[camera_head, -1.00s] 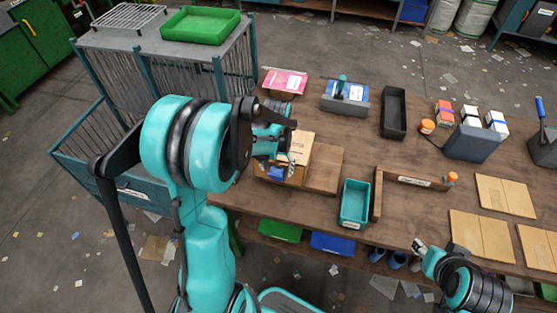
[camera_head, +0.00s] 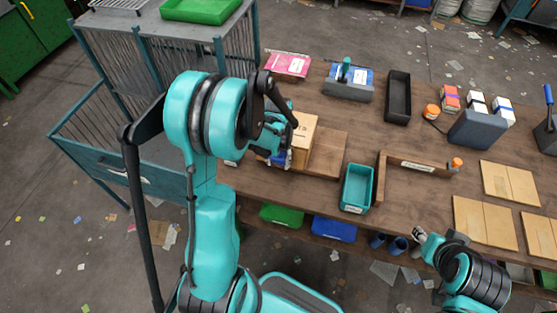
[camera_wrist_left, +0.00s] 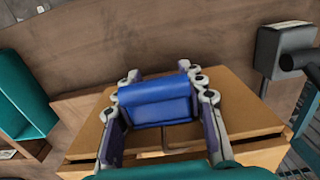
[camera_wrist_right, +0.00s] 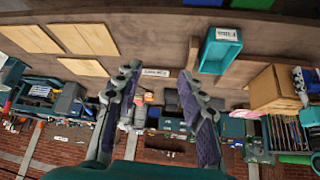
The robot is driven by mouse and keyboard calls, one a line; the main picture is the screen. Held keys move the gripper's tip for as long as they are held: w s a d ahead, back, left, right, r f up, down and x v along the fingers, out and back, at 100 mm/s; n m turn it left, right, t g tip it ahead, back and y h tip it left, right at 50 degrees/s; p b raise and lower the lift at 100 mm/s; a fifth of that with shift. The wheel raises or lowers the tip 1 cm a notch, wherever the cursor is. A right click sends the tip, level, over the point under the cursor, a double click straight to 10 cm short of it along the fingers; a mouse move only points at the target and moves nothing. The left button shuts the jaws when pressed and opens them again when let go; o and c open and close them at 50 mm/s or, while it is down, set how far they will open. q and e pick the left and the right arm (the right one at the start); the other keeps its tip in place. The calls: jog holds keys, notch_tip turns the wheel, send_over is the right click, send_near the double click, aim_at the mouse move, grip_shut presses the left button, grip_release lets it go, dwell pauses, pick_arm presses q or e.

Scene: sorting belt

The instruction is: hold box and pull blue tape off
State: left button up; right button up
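The cardboard box (camera_head: 303,130) stands on the table at the left, with a flat brown board beside it. The blue tape (camera_wrist_left: 158,101) is a blue block-like piece that lies between my left gripper's fingers in the left wrist view, over the box (camera_wrist_left: 240,105). My left gripper (camera_wrist_left: 157,76) is spread around the tape; both fingers are close to its ends, and contact is hard to tell. In the head view the arm hides part of the box and tape. My right gripper (camera_wrist_right: 160,72) is open and empty, near the table's front edge at the right.
A teal tray (camera_head: 357,189) and a low wooden frame (camera_head: 425,174) stand right of the box. Flat cardboard pieces (camera_head: 487,222) lie at the right. A black tray (camera_head: 397,97), a blue-and-grey bin (camera_head: 347,86) and a pink item (camera_head: 288,65) are at the back.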

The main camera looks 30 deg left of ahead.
jog(key=c, duration=0.5)
jog(key=w+a+r, duration=0.2)
jog(key=w, duration=0.1)
jog(key=w+a+r+n+g, duration=0.1)
jog(key=w+a+r, duration=0.1)
jog(key=w+r, duration=0.1)
jog(key=w+a+r+n+y, duration=0.1)
jog(key=w+a+r, duration=0.1)
jog(key=w+a, duration=0.1)
jog(key=shift+w+a+r+g, duration=0.1)
jog(key=shift+w+r+g, duration=0.15)
jog(key=shift+w+g, duration=0.15)
grip_shut()
jog(key=n+g+h, duration=0.1)
jog(key=n+g, duration=0.4)
jog(key=n, duration=0.2)
send_over(301, 127)
notch_tip(301, 127, down, 8)
jog(key=shift+w+f, duration=0.15)
jog(key=shift+f, duration=0.55)
notch_tip(301, 127, down, 6)
jog(key=shift+r, duration=0.15)
jog(key=shift+s+f, duration=0.2)
